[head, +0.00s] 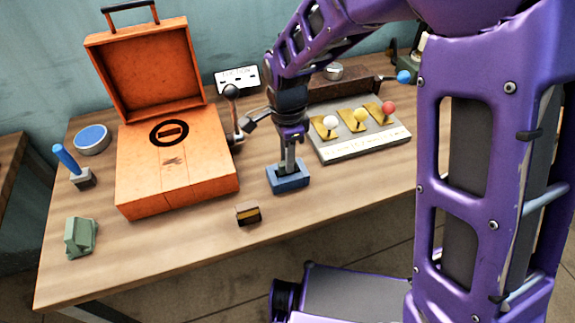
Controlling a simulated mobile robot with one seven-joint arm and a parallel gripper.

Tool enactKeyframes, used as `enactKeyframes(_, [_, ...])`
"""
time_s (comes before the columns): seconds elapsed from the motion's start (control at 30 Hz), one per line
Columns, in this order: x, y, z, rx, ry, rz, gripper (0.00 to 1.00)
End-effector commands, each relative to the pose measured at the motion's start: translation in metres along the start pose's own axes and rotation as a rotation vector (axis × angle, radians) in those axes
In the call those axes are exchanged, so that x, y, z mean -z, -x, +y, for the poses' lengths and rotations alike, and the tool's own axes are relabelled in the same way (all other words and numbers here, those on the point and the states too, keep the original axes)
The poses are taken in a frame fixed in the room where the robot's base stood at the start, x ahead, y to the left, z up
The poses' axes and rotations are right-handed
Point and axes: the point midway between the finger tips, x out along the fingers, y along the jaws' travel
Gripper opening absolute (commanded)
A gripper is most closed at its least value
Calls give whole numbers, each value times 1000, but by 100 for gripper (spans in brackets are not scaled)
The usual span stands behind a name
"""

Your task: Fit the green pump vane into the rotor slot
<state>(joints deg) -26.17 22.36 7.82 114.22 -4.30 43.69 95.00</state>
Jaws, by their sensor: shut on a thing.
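A pale green stepped block (80,238), the only loose green piece I can make out, stands at the table's front left. An orange case (180,185) with a raised lid stands at the middle left. Its top has a black ring (169,132) with a small dark slot-like mark inside, perhaps the rotor slot. My gripper (289,168) points down at a blue block (289,182) right of the case and is shut on it. The block seems to rest on the table. The fingertips' exact contact is too small to see. The green block is well apart from my gripper.
A small brown and yellow block (248,215) lies in front of the case. A grey panel (362,138) with several coloured knobs stands at the right. A blue-handled lever (67,160) and a round blue-topped tin (92,138) stand left. The front middle table is mostly clear.

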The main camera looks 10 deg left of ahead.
Motion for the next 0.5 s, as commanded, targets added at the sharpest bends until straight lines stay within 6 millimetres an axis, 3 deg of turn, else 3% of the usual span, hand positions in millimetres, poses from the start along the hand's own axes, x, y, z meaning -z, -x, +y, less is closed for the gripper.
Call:
enactKeyframes(0.17, [0,15,-1,5,0,1,0])
enactKeyframes(0.5, [0,81,-1,5,0,0,0])
